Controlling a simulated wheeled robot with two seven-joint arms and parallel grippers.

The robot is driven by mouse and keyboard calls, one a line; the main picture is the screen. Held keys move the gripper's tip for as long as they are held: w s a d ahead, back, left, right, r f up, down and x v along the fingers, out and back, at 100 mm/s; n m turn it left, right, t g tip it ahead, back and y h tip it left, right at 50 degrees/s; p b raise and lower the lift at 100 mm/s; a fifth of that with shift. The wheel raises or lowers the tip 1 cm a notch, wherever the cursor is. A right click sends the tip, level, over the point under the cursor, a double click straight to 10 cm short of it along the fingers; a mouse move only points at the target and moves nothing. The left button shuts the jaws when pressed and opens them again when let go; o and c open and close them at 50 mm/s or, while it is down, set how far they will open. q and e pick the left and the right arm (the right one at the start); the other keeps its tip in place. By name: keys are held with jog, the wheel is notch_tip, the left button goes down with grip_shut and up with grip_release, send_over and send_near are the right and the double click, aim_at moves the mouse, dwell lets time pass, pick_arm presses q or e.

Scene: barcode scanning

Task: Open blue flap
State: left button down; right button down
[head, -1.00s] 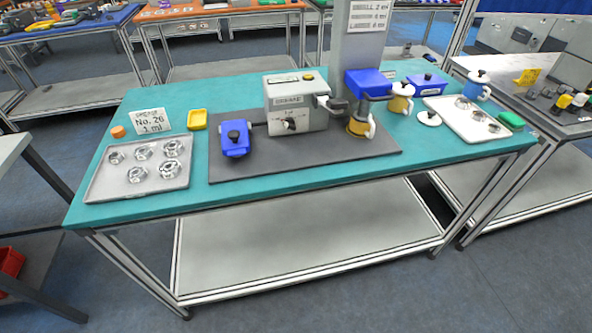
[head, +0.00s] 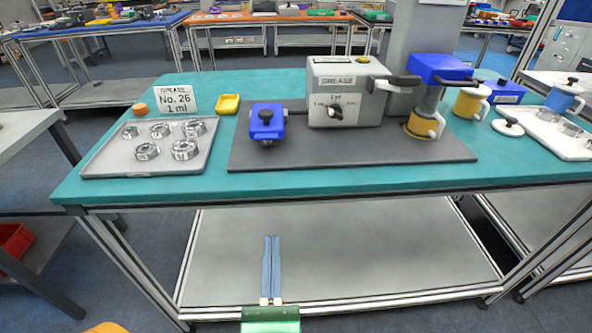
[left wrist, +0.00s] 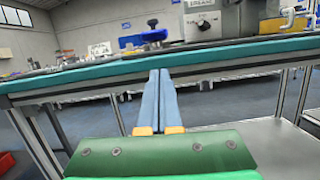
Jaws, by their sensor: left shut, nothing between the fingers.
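A blue flap with a black knob (head: 267,119) sits at the left end of the dark mat, joined towards the grey grease machine (head: 346,90). The blue part also shows in the left wrist view (left wrist: 146,37), above the table edge. My left gripper (head: 271,238) has long blue fingers lying together, shut and empty. It is in front of and below the table's front edge, apart from the flap. Its fingers also show in the left wrist view (left wrist: 159,74), pointing at the table edge. My right gripper is in neither view.
A dark mat (head: 350,150) lies on the teal table (head: 330,180). A grey tray (head: 105,162) with several metal parts is at the left, near a yellow dish (head: 228,104). A second blue-topped device (head: 440,68) stands right of the machine. The table's front edge lies above my left gripper.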

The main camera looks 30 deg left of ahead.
aim_at(268, 163)
pick_arm(q)
jog(key=shift+n+y, duration=0.3)
jog(key=shift+n, duration=0.2)
jog(key=p+x, duration=0.2)
jog(key=x, duration=0.4)
jog(key=p+x, duration=0.2)
jog(key=x, duration=0.4)
jog(key=p+x, duration=0.3)
jog(key=x, duration=0.4)
jog(key=shift+s+a+r, duration=0.1)
jog(key=shift+s+a, duration=0.15)
jog(key=shift+w+a, duration=0.3)
jog(key=shift+w, duration=0.2)
